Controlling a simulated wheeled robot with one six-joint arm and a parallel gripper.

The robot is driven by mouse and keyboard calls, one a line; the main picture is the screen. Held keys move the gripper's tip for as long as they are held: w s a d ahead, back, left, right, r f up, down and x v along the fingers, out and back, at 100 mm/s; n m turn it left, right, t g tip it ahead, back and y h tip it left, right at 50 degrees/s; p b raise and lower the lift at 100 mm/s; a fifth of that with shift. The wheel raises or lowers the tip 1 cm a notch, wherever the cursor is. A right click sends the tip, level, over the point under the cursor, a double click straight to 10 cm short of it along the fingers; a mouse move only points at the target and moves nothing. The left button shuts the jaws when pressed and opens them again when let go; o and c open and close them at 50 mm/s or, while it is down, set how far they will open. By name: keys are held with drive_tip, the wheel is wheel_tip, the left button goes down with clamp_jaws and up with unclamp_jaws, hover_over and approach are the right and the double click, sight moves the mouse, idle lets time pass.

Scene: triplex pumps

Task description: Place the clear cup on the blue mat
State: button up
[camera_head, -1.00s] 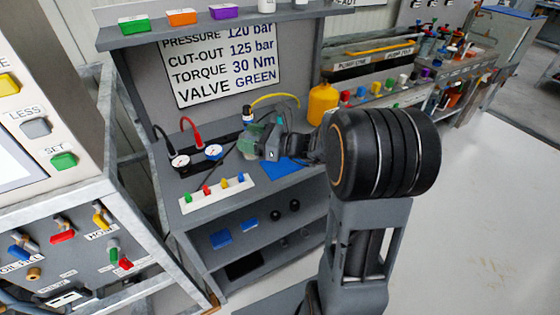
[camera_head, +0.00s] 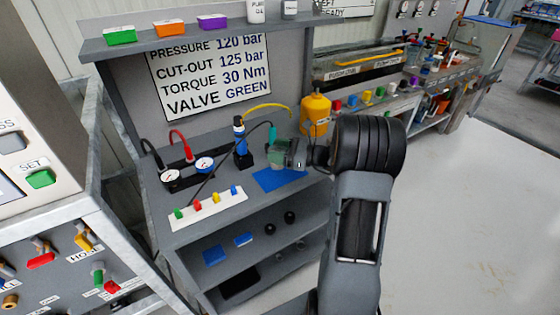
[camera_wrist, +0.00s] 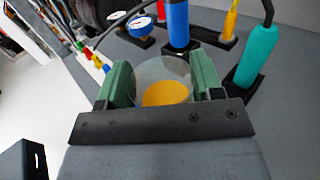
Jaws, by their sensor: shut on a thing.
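My gripper (camera_head: 289,153) is over the workbench, above or close to the far part of the blue mat (camera_head: 274,182). In the wrist view the green fingers of my gripper (camera_wrist: 163,84) are shut on the clear cup (camera_wrist: 160,70), one finger on each side. The cup is see-through, with an orange-yellow patch (camera_wrist: 165,94) showing inside it or through it. Whether the cup touches the mat cannot be told.
A blue cylinder (camera_wrist: 177,24) stands just beyond the cup, and a teal cylinder (camera_wrist: 258,56) stands close on the right. Two gauges (camera_head: 171,177) and a white strip with coloured valves (camera_head: 208,207) lie to the left. A yellow bottle (camera_head: 315,115) stands behind my arm.

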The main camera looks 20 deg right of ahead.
drive_tip(key=shift+d+f, duration=0.4)
drive_tip(key=shift+f, duration=0.1)
drive_tip(key=shift+w+d+f+b, duration=0.1)
drive_tip(key=shift+f+b, duration=0.2)
drive_tip(key=shift+f, duration=1.3)
drive_tip(key=shift+f, duration=0.15)
